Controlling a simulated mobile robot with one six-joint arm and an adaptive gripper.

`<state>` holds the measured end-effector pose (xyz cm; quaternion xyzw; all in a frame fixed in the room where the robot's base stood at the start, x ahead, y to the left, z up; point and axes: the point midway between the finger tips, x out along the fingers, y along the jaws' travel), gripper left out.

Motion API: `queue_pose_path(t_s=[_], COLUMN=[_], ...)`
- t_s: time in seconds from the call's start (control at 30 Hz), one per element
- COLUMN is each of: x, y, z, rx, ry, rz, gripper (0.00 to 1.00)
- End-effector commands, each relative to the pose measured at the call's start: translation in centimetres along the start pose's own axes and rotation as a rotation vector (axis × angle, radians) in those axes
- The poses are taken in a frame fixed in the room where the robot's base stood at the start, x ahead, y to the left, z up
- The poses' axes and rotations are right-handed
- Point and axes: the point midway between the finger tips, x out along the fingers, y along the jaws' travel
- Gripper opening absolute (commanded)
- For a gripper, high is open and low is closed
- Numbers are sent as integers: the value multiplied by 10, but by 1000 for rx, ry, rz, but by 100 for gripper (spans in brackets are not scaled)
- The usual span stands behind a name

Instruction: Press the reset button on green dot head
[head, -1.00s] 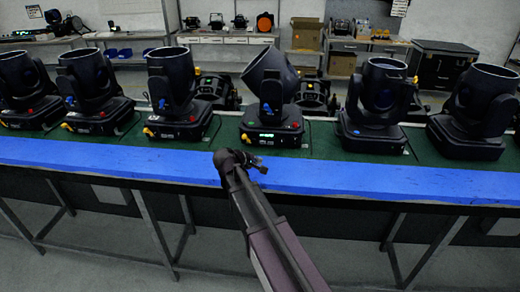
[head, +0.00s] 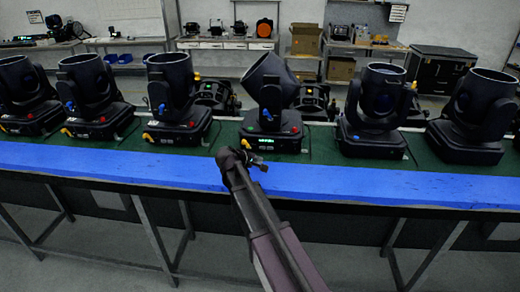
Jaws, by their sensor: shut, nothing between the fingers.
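Several black moving-head lights stand in a row on the green bench top. No reset button can be made out. My gripper (head: 259,163) is shut and empty, over the blue front strip, in front of the middle head and apart from it.
A blue strip (head: 400,187) runs along the bench's front edge. An upright head (head: 172,88) stands to the left of the middle one, another (head: 376,102) to the right. More lights stand behind. Bare green top shows between the bases.

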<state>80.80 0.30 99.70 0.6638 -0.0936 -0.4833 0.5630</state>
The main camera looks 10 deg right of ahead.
Motion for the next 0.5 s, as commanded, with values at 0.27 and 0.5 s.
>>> queue_pose_path(t_s=[0.27, 0.5], x=[21, 33], y=[16, 24], z=[-17, -25], rx=[1, 1], ry=[-1, 0], rz=[0, 0], gripper=[0, 0])
